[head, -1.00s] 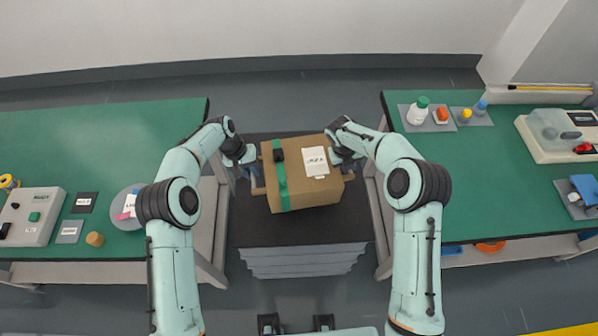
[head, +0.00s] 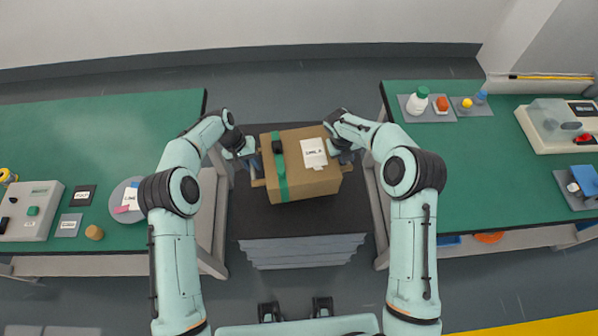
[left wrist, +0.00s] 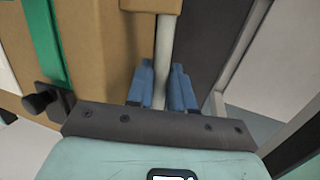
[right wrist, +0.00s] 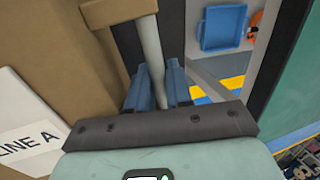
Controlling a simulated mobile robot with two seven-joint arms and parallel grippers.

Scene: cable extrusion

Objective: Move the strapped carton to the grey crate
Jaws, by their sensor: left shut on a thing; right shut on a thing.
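The strapped carton (head: 300,182) is brown, with a green strap, a black buckle and a white label, and sits level between my arms in the head view. My left gripper (left wrist: 162,88) is shut on the pale bar handle at its left side. My right gripper (right wrist: 157,88) is shut on the matching handle at its right side. The carton's side and strap fill the left of the left wrist view; its label shows in the right wrist view. A black-topped, stepped grey stand (head: 300,250) is below the carton; I cannot tell whether they touch. I cannot make out a grey crate.
Green benches stand left (head: 60,135) and right (head: 460,190), close outside my arms. The left holds a control box (head: 32,212) and a round plate; the right holds bottles (head: 418,102) and a machine (head: 560,125). Open floor lies beyond the carton, before the wall.

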